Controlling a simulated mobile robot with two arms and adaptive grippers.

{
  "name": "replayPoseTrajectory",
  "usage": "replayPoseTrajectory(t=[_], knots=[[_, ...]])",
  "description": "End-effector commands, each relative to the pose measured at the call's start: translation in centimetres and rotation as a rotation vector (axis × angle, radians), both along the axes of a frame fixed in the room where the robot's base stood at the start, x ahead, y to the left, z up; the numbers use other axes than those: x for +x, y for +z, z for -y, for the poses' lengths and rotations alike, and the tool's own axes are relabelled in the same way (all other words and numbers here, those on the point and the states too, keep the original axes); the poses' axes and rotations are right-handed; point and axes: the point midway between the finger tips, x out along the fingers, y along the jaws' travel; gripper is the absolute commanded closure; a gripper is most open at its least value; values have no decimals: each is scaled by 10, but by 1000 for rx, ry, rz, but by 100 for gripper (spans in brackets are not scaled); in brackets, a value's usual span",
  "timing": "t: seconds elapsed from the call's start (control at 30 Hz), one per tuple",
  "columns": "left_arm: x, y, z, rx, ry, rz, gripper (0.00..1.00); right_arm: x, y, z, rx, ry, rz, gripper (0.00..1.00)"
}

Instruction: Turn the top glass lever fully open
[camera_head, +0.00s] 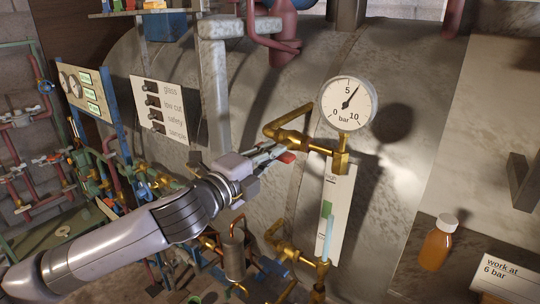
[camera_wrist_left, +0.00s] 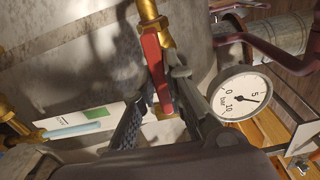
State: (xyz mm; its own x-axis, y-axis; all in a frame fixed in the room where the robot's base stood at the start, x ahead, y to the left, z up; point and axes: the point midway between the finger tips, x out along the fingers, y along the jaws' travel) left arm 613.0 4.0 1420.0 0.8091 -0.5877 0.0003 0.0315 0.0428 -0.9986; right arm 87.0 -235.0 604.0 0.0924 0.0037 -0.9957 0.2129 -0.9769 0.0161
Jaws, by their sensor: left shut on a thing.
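The top glass lever is a red handle (camera_head: 287,157) on the upper brass fitting (camera_head: 290,137) of the sight glass. In the left wrist view the red lever (camera_wrist_left: 153,60) runs from the brass pipe down between my fingers. My left gripper (camera_head: 268,153) is shut on this lever, with one finger on each side in the wrist view (camera_wrist_left: 160,88). Most of the lever is hidden by the gripper in the head view. The sight glass (camera_head: 328,235) stands below, in front of a white plate with a green band. My right gripper is not in view.
A pressure gauge (camera_head: 347,104) sits just above the fitting, close to my gripper. A lower brass fitting (camera_head: 281,240) is below. An orange bottle (camera_head: 436,247) and a "work at 6 bar" card (camera_head: 508,278) are at the right. A switch panel (camera_head: 168,108) is at the left.

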Motion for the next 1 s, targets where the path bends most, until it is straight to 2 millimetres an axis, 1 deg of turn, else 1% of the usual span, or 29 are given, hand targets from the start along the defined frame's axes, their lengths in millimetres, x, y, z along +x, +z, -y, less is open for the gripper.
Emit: replayPoseTrajectory(t=[0.13, 0.33, 0.37, 0.63, 0.9, 1.0], knots=[[0, -1, 0, -80, 1, -60, 100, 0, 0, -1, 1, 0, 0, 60], [0, -1, 0, -80, 1, -62, 100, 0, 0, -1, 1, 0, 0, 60], [0, -1, 0, -80, 1, -62, 87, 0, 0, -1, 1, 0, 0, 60], [0, -1, 0, -78, 0, -59, 69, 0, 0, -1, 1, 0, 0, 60], [0, 0, 0, -78, 0, -58, 69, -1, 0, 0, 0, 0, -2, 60], [-3, -1, -3, -78, 1, -58, 69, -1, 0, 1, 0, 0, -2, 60]])
